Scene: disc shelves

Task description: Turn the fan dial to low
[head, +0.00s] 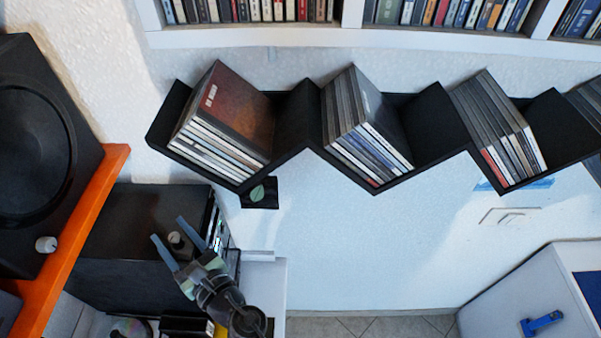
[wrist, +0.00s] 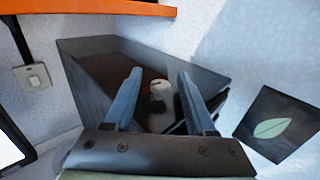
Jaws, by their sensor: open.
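A small round knob (head: 176,240), dark with a pale part, appears on top of a black box-shaped unit (head: 130,215). It looks like the dial, but no markings are readable. In the wrist view the knob (wrist: 157,95) shows pale on top and dark below, beyond and between my fingers. My gripper (head: 168,229) is open, with its two blue-grey fingers on either side of the knob in the head view. In the wrist view my gripper (wrist: 160,73) holds nothing. I cannot tell its height above the knob.
An orange shelf (head: 85,225) and a black speaker (head: 35,150) stand left, with a white knob (head: 46,244). A black zigzag disc shelf (head: 290,150) hangs above. A black leaf plaque (head: 259,193) is near the unit. A blue handle (head: 542,323) is at lower right.

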